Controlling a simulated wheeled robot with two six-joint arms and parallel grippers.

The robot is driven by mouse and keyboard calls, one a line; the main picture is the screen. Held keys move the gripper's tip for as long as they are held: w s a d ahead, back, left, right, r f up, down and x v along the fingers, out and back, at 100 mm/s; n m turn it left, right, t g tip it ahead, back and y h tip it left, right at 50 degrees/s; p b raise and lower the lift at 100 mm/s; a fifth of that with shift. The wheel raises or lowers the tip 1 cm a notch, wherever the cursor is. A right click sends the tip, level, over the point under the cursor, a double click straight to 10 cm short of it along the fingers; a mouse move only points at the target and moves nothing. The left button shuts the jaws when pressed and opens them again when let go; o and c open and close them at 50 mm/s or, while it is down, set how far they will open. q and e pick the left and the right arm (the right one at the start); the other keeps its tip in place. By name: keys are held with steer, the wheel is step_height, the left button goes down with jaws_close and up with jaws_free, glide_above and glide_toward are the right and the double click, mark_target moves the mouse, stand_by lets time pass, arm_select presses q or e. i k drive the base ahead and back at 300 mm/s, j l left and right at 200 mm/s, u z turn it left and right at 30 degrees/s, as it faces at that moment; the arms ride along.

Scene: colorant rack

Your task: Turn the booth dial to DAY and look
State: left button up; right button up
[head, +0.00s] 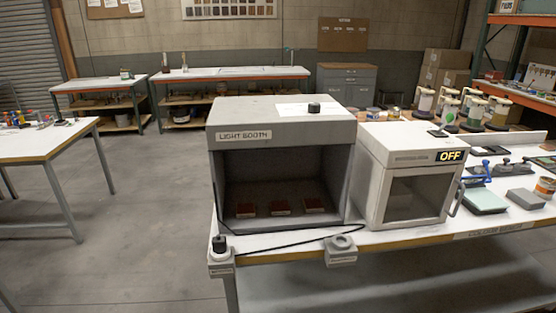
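The grey light booth (352,160) stands on the front left of the bench, its label reading LIGHT BOOTH. Its open front faces me and the inside is dark. Three small dark red samples lie in a row on its floor, the middle one (281,208) among them. The booth dial (314,107) is a black knob on a white plate on top of the booth. The plate's markings are too small to read, so I cannot tell the dial's setting. Neither of my grippers is in view.
A white cabinet (375,205) with a window and an OFF display stands right of the booth. Two small holders, left (221,262) and right (341,256), sit at the bench's front edge, with a black cable nearby. Trays and tools crowd the right. The floor (130,240) at left is clear.

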mark_target(314, 108)
steer(key=k+j+z, duration=0.1)
steer(key=j+z, duration=0.2)
steer(key=z, duration=0.15)
steer(key=k+j+z, duration=0.2)
steer(key=z, duration=0.3)
steer(key=k+j+z, duration=0.15)
steer(key=z, duration=0.3)
